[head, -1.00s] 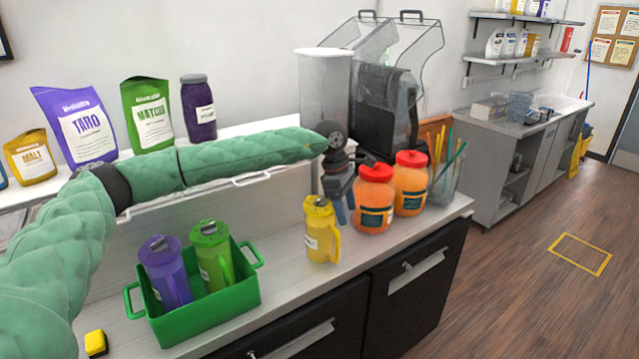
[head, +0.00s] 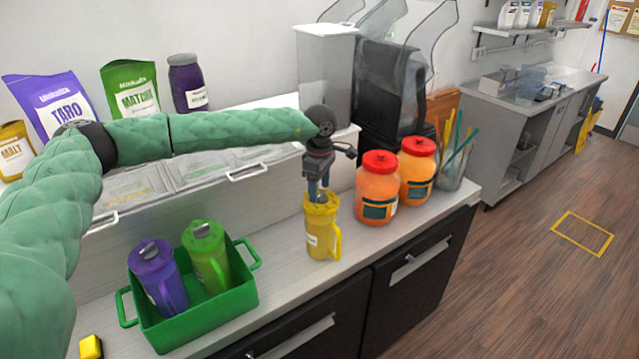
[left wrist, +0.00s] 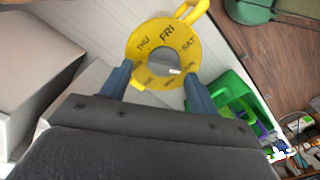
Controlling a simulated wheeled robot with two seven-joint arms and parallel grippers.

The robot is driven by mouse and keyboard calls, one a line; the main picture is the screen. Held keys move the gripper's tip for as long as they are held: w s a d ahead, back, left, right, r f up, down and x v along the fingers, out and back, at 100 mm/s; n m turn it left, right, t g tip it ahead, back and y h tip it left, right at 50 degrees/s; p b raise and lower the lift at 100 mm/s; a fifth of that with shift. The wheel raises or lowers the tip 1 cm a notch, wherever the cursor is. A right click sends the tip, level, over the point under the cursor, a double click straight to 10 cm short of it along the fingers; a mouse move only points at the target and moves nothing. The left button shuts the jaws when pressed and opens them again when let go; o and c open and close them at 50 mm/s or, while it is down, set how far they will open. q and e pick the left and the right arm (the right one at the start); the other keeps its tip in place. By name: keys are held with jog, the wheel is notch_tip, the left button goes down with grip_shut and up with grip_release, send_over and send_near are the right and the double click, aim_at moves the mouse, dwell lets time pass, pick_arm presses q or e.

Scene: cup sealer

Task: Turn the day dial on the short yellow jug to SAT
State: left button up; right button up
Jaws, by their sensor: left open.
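The short yellow jug (head: 321,238) stands upright on the counter, its handle on the right. In the left wrist view its round yellow lid (left wrist: 140,44) carries day labels around a grey centre knob (left wrist: 162,65). THU, FRI and SAT read clearly there; FRI is at the top and SAT to its right, on the side of the handle (left wrist: 196,10). The lower labels are hard to read. My left gripper (head: 320,192) points down over the lid. It is open, its blue fingers on either side of the knob (left wrist: 157,76); contact cannot be told.
Two orange jars with red lids (head: 377,190) (head: 416,172) stand close right of the jug. A green caddy (head: 214,307) with a purple jug (head: 158,278) and a green jug (head: 209,255) is at left. Clear counter lies between caddy and yellow jug.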

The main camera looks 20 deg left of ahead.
pick_arm(q)
jog(key=shift+s+d+f, duration=0.1)
jog(key=shift+s+f, duration=0.2)
jog(key=shift+f, duration=0.1)
jog(key=shift+w+f, duration=0.15)
jog(key=c, duration=1)
jog(key=shift+f+b, duration=0.1)
jog(key=shift+b, duration=0.2)
jog(key=n+b, duration=0.1)
jog(key=b, duration=0.2)
jog(key=shift+n, duration=0.3)
jog(key=n+b, duration=0.2)
jog(key=b, duration=0.1)
jog(key=shift+b, duration=0.4)
jog(key=shift+r, duration=0.2)
pick_arm(e)
jog(key=w+a+f, duration=0.2)
jog(key=w, duration=0.8)
jog(key=shift+f+t, duration=0.25)
jog(key=shift+t, duration=0.15)
